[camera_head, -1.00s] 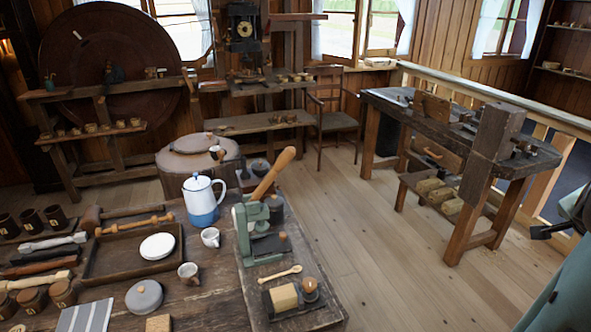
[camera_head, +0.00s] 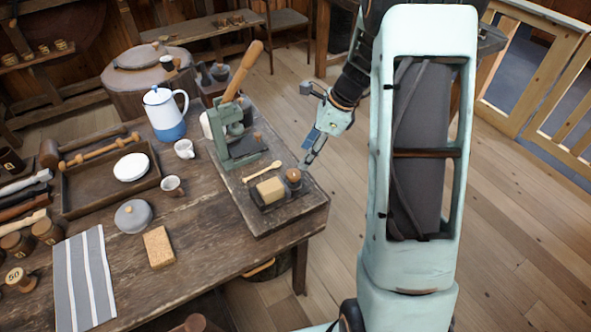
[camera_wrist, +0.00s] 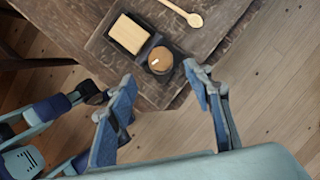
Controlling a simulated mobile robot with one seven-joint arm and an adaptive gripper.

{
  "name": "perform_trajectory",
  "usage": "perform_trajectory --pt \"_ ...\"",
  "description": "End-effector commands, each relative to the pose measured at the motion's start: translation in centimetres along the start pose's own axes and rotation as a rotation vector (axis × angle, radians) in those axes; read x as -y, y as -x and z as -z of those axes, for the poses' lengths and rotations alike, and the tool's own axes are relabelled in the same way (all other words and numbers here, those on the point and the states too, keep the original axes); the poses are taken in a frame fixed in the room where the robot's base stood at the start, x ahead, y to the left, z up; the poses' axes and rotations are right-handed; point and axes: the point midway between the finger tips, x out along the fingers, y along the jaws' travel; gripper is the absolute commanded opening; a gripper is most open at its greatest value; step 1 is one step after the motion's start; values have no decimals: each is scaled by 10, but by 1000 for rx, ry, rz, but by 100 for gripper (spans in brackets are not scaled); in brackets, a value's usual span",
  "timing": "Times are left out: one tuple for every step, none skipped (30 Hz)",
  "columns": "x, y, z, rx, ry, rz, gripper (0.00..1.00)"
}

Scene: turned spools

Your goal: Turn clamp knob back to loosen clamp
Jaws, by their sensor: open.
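The clamp is a small dark tray-like fixture (camera_head: 259,199) holding a pale wooden block (camera_head: 270,189), near the right end of the workbench. Its round wooden-topped knob (camera_head: 293,175) sits at the block's right; in the wrist view the knob (camera_wrist: 160,59) has a pale mark on top, next to the block (camera_wrist: 129,34). My gripper (camera_head: 308,160) is beyond the bench's right edge, to the right of the knob. In the wrist view my gripper (camera_wrist: 160,80) has its blue-grey fingers spread wide, with nothing between them. The knob lies ahead of the fingers, apart from them.
A wooden spoon (camera_head: 263,171) lies beside the clamp. A green lever press (camera_head: 226,135) with a wooden handle stands behind it. A blue-and-white pot (camera_head: 163,113), cups and a cork block (camera_head: 158,247) are farther left. Open floor (camera_head: 510,235) lies right of the bench.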

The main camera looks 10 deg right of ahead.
Motion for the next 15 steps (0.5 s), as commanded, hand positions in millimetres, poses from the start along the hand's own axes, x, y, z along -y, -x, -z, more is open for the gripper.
perform_trajectory --pt "-2 -11 0 0 -1 -5 47" --pt "-2 -17 0 0 -1 -5 47" --pt "-2 -26 0 -1 -1 -5 47" --pt "-1 -31 1 -1 0 -5 47" --pt "-2 -37 1 -1 0 -5 47" --pt "-1 -45 1 -1 0 -4 47" --pt "-1 -50 0 -1 1 -4 47" --pt "-1 -55 1 -2 1 -3 47" --pt "-1 -62 1 -2 1 -3 47" --pt "-1 -66 1 -2 1 -2 47" --pt "0 -70 1 -2 1 -1 47" --pt "0 -74 1 -2 1 -1 47" --pt "0 -77 1 -2 2 -1 47" --pt "0 -80 1 -2 2 -1 47" --pt "0 -82 1 -2 3 0 47"
